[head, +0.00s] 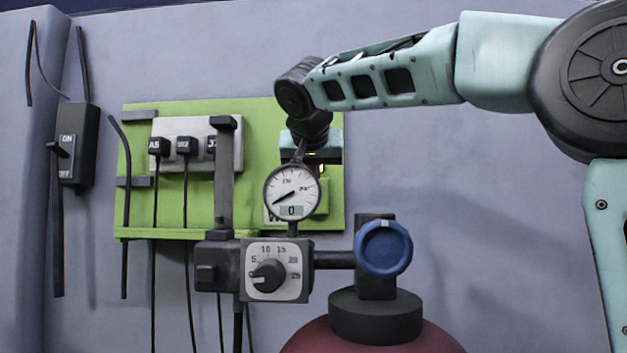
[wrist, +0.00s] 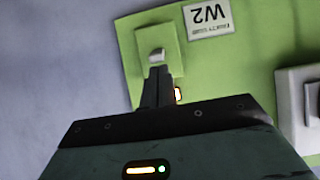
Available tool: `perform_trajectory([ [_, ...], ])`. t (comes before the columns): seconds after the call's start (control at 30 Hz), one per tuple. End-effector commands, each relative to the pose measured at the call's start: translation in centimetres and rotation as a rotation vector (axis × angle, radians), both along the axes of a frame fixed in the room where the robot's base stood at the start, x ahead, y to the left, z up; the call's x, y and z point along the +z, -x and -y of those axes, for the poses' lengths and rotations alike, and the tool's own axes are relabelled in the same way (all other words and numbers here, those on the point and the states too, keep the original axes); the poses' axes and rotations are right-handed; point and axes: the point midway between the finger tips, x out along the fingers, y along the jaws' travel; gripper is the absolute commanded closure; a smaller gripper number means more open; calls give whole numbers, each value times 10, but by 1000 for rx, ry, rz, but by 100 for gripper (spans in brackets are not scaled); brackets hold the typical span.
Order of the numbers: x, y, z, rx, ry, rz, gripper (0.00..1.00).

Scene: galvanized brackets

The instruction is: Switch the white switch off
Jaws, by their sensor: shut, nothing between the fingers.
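The white switch (wrist: 157,55) is a small pale toggle on a green plate, beside a label reading W2 (wrist: 208,17) in the wrist view. A small lamp (wrist: 178,94) glows orange next to my fingers. My gripper (wrist: 158,72) is shut and empty, its fingertips right at the toggle; I cannot tell whether they touch it. In the head view my gripper's body is in front of the right part of the green board (head: 250,112). The gauge hides the fingertips and the toggle there.
A round gauge (head: 292,192), a dial box (head: 277,270) and a blue knob (head: 383,248) stand in front of the board. Black plugs (head: 160,147) with cables sit in a grey strip at left. A black ON switch box (head: 78,145) is on the far-left wall.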

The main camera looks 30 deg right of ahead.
Motion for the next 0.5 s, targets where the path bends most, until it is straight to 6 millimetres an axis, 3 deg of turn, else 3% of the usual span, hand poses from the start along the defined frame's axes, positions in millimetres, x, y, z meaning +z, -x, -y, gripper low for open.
perform_trajectory([
  [0.5, -6, 2, -2, 1, 33, 49, 100],
])
